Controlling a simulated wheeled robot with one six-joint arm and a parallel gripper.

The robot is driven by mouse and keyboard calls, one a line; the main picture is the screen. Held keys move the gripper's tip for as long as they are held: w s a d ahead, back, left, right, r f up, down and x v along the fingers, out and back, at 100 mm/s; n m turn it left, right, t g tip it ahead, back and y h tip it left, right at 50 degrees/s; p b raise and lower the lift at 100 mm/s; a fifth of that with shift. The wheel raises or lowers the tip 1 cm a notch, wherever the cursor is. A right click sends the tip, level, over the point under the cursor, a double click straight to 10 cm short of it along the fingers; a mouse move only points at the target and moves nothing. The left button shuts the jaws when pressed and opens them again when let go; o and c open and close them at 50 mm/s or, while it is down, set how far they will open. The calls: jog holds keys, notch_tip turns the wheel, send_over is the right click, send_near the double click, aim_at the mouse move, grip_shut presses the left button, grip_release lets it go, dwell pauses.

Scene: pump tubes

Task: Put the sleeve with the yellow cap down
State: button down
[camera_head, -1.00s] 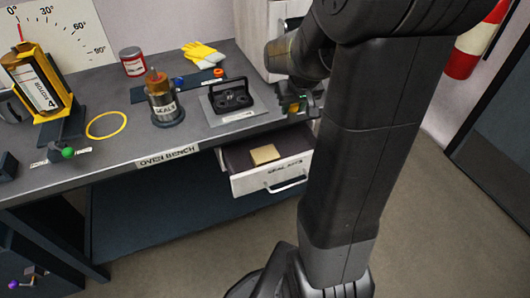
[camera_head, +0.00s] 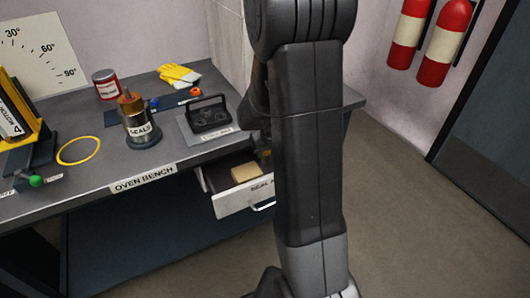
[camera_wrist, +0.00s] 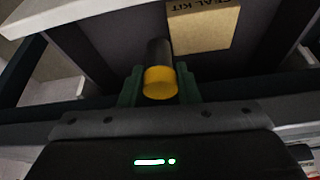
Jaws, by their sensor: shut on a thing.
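The sleeve with the yellow cap (camera_wrist: 159,80) is between the two green fingers of my gripper (camera_wrist: 160,88) in the wrist view. It is a dark cylinder with its yellow end towards the camera. My gripper is shut on it. In the wrist view the sleeve shows in front of the open drawer, beside the tan seal kit box. I cannot tell whether the sleeve touches the drawer floor. In the head view my arm hides the gripper and most of the sleeve.
The open drawer (camera_head: 232,203) under the oven bench (camera_head: 95,178) holds a tan box (camera_head: 246,172), also in the wrist view (camera_wrist: 203,24).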

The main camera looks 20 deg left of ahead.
jog(key=shift+w+a+f, duration=0.3)
jog(key=shift+w+a, duration=0.05)
jog(key=shift+w, duration=0.05)
jog(key=shift+f, duration=0.3)
jog(key=shift+s+f+b, duration=0.1)
jog(key=shift+f+b, duration=0.5)
jog(key=shift+b, duration=0.2)
jog(key=c, duration=1.1)
grip_release()
jog(key=shift+d, duration=0.1)
jog(key=shift+r+p, duration=0.45)
jog(key=shift+p, duration=0.1)
jog(key=p+v, duration=0.2)
jog(key=v, duration=1)
jog(key=shift+r, duration=0.2)
